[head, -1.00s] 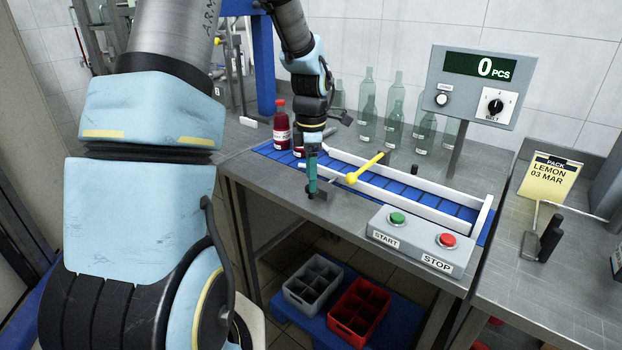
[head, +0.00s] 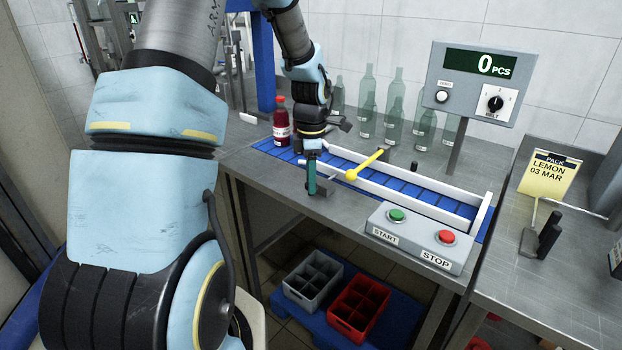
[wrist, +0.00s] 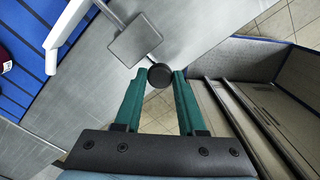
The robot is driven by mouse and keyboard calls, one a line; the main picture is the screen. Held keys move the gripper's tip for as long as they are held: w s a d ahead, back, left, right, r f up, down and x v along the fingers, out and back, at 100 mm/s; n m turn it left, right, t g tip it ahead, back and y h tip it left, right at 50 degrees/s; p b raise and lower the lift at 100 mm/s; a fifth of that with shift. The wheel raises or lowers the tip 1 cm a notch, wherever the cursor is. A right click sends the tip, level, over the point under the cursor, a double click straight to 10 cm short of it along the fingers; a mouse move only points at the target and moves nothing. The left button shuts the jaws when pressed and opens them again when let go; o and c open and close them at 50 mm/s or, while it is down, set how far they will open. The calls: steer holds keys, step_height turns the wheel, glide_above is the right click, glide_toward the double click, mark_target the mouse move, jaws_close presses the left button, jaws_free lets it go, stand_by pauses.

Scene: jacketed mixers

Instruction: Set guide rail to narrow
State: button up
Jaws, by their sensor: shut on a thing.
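My gripper (head: 311,193) points down at the near edge of the conveyor table. In the wrist view its green fingers (wrist: 160,80) are on both sides of a round black knob (wrist: 160,77) and shut on it. The knob is on a thin rod with a grey square block (wrist: 134,41), lying over the table edge. The near white guide rail (head: 400,196) runs along the front of the blue belt (head: 420,193); its end also shows in the wrist view (wrist: 70,30). A yellow-knobbed lever (head: 364,166) lies across the near rail.
A red bottle (head: 281,122) stands at the belt's left end. Several clear bottles (head: 395,100) stand behind. The START/STOP box (head: 420,238) is right of my gripper. A counter panel (head: 472,85) reads 0. Grey (head: 313,281) and red (head: 358,306) crates are below.

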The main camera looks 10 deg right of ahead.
jaws_close()
stand_by(0.6)
steer(key=shift+w+d, duration=1)
steer(key=shift+d, duration=0.1)
steer(key=shift+w+d+r, duration=0.1)
steer(key=shift+w+d, duration=0.1)
steer(key=o, duration=0.9)
jaws_free()
steer(key=shift+c, duration=0.2)
